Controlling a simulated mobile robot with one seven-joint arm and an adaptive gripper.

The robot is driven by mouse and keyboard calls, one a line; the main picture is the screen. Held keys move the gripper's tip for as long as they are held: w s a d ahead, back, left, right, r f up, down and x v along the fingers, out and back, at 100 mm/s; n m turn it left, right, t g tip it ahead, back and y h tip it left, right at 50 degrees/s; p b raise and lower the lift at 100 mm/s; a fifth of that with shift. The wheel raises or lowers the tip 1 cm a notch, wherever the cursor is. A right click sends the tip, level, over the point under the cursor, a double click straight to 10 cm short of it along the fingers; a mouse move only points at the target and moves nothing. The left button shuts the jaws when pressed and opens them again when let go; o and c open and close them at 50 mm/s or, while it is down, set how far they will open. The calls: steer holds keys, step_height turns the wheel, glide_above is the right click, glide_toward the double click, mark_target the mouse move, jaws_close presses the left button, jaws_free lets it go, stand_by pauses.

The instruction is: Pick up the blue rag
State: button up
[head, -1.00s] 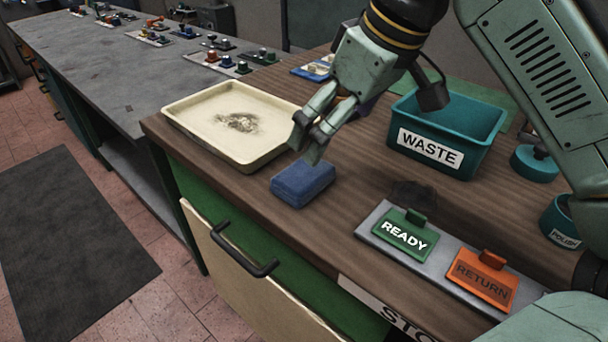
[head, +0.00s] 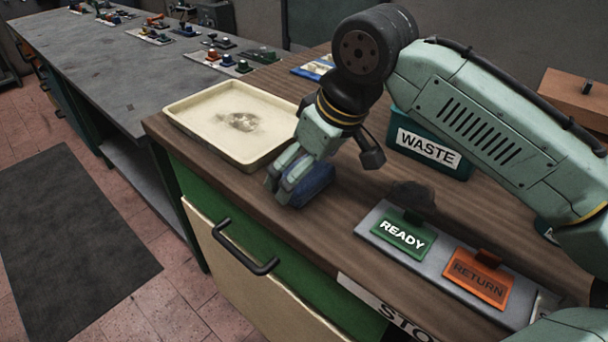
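The blue rag (head: 316,184) is a folded pad on the brown wooden bench top, near its front edge, right of the cream tray. My gripper (head: 282,193) is down at the rag, pointing downward, with its fingers over the rag's left part. The fingers and palm hide much of the rag. I cannot tell whether the fingers are closed on it or only around it. The rag appears to be still at bench level.
The cream tray (head: 188,112) with a dark smudge stands close left of my gripper. A teal WASTE bin (head: 428,149) is behind to the right. A grey plate with a green READY tag (head: 403,236) and an orange RETURN tag (head: 476,277) lies at the front right.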

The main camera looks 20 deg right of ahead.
steer(key=shift+c, duration=0.4)
steer(key=c, duration=0.9)
steer(key=shift+r, duration=0.1)
steer(key=shift+r+p, duration=0.45)
steer(key=shift+p, duration=0.05)
step_height(320, 180, up, 3)
steer(key=p, duration=0.3)
steer(key=s+a+r+p, duration=0.1)
steer(key=s+a+p, duration=0.1)
steer(key=s+a, duration=0.7)
steer(key=shift+s, duration=2.1)
steer(key=shift+a, duration=0.1)
